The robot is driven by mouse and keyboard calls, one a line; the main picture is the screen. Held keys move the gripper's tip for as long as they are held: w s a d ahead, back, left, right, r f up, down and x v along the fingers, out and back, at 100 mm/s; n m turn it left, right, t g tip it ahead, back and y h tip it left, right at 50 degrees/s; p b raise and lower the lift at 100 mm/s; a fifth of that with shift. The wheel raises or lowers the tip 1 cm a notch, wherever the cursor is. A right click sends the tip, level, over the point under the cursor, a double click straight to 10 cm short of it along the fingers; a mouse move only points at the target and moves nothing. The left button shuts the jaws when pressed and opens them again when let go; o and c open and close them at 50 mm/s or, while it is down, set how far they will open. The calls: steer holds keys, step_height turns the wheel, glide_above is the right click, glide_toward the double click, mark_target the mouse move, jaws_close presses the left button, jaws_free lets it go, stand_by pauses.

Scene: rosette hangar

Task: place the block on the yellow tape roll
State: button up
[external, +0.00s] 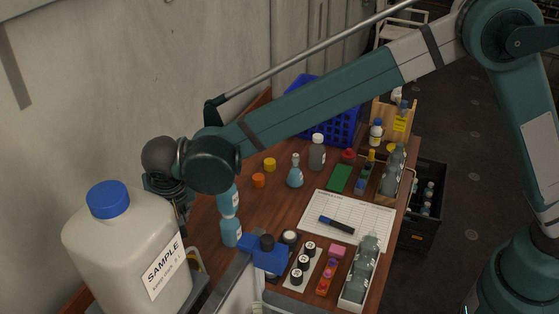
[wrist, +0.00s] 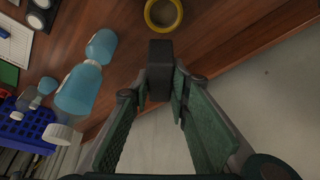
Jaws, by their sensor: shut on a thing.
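The yellow tape roll (wrist: 149,16) lies on the wooden table at the top of the wrist view, its upper edge cut off by the frame. A dark block (wrist: 160,54) sits between the fingertips of my gripper (wrist: 161,84), which is shut on it. The block appears just below the roll in that view, apart from it. In the external view my gripper (external: 178,198) is mostly hidden behind the large white sample jug, and I cannot make out the block there.
The sample jug (external: 118,245) with a blue cap stands large in front. Light-blue bottles (wrist: 80,88) stand beside my gripper; they also show in the external view (external: 230,233). A blue crate (external: 335,125) is at the back. Small bottles and a paper sheet (external: 350,213) crowd the table's right.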

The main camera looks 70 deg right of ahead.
steer(key=f, duration=0.2)
steer(key=a+f, duration=0.1)
steer(key=f, duration=0.1)
steer(key=shift+s+a, duration=0.15)
steer(key=shift+s, duration=0.05)
steer(key=shift+f, duration=0.5)
steer(key=shift+f, duration=0.15)
step_height(320, 180, down, 6)
steer(key=shift+f, duration=1.9)
steer(key=shift+f+b, duration=0.15)
steer(key=shift+b, duration=0.15)
steer(key=o, duration=1)
steer(key=shift+c, duration=0.2)
